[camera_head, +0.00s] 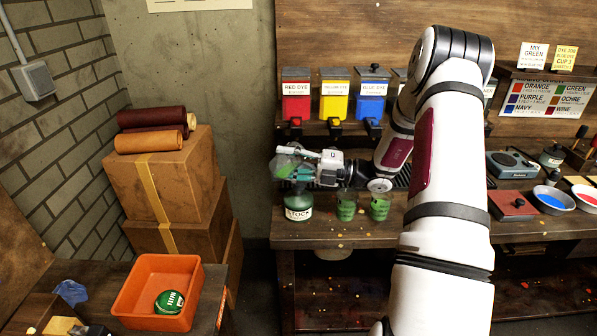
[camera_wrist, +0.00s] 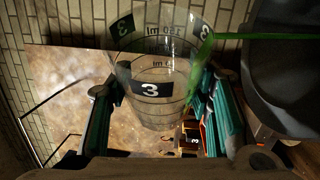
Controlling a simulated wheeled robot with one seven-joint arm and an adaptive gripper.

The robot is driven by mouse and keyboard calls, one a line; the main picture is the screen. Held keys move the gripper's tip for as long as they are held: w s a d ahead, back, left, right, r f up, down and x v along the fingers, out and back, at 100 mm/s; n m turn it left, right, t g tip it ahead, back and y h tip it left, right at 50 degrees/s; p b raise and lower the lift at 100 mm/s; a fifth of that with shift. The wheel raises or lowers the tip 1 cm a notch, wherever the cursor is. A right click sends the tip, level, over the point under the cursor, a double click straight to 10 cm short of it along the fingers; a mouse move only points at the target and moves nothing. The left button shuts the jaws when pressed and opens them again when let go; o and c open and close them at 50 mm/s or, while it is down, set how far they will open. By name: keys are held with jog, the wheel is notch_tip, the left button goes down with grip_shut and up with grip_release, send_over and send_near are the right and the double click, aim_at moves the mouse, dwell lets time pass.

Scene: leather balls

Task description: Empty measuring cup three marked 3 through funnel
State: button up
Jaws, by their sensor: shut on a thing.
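My gripper (camera_head: 312,162) is shut on a clear measuring cup (camera_wrist: 155,85) marked 3. In the wrist view the cup sits between the two teal fingers and is see-through. In the head view the cup (camera_head: 287,165) is tipped over to the left, above the jar labelled STOCK (camera_head: 298,213), and shows some green. A green streak (camera_wrist: 205,48) runs at the cup's rim towards a large dark rounded shape (camera_wrist: 285,70), which may be the funnel. The cup and gripper hide most of the jar's mouth in the head view.
Two vessels with green in them (camera_head: 345,208) (camera_head: 380,209) stand just right of the jar; a pale round piece (camera_head: 380,185) shows above one. Red, yellow and blue dye dispensers (camera_head: 333,100) line the shelf behind. An orange bin (camera_head: 135,285) holds a green ball (camera_head: 170,301).

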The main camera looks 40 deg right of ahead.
jog(key=shift+d+r+m, duration=0.1)
jog(key=shift+r+m, duration=0.1)
jog(key=shift+m, duration=0.2)
dwell(0.5)
jog(key=a+f+n, duration=0.1)
jog(key=n+g, duration=0.1)
jog(key=n, duration=0.1)
jog(key=shift+s+a+f+n+h, duration=0.3)
jog(key=shift+s+a+f, duration=0.05)
jog(key=shift+a, duration=0.05)
jog(key=shift+s+r+n, duration=0.15)
jog(key=shift+n, duration=0.45)
jog(key=shift+a+r+n+g+h+p, duration=0.1)
jog(key=shift+r+n+g+h+p, duration=0.05)
jog(key=shift+n+g+h+p, duration=0.2)
jog(key=shift+f+n+h, duration=0.25)
jog(key=shift+f+n, duration=0.05)
jog(key=shift+n, duration=0.15)
jog(key=shift+r+n+h+p, duration=0.3)
jog(key=shift+n+h+p, duration=0.15)
jog(key=shift+n, duration=0.45)
jog(key=shift+a+f+n+h, duration=0.1)
jog(key=shift+f+n+h, duration=0.25)
jog(key=shift+f+n, duration=0.3)
jog(key=s+a+f+n+h+b, duration=0.1)
jog(key=a+f+n+h+b, duration=0.2)
jog(key=f, duration=0.4)
jog(key=shift+s+a+n+b, duration=0.4)
jog(key=shift+n+b, duration=0.35)
jog(key=shift+n, duration=0.4)
